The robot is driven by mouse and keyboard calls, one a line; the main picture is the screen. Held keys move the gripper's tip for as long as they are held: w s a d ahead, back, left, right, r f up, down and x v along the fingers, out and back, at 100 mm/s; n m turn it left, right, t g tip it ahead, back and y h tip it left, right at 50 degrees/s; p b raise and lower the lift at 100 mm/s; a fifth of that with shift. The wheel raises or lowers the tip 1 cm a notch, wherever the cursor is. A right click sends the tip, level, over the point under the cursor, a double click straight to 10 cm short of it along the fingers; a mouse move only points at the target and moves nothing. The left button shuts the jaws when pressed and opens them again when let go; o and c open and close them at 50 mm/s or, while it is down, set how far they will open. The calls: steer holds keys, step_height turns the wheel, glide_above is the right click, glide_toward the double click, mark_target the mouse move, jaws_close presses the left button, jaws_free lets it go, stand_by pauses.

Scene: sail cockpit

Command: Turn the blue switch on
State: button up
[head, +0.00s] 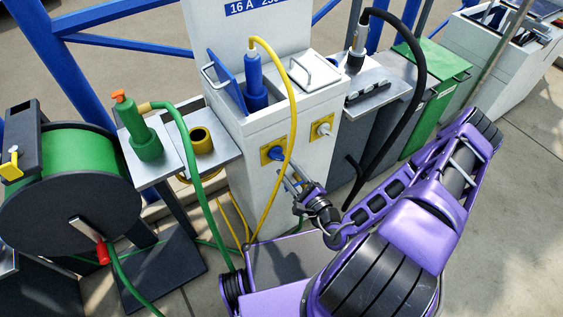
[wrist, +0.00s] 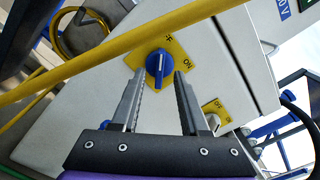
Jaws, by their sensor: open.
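The blue switch (head: 275,153) is a rotary knob on a yellow plate, on the front of the white pedestal. In the wrist view the blue knob (wrist: 159,70) lies between the tips of my open gripper (wrist: 158,78), with a finger on each side. I cannot tell whether the fingers touch it. Its white mark runs roughly up and down in the picture, and ON reads to the right of it on the plate (wrist: 183,50). The other label, above the knob, is hard to read. In the head view my gripper (head: 289,180) is in front of the switch, partly hidden by my wrist.
A yellow cable (head: 289,100) hangs beside the switch and crosses the wrist view (wrist: 120,56) near my fingers. A second switch with a pale knob (head: 323,129) is to the right. A green hose reel (head: 75,165) stands left, a green bin (head: 432,75) right.

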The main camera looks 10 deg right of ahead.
mark_target(280, 160)
steer(key=shift+x, duration=1.95)
jaws_close()
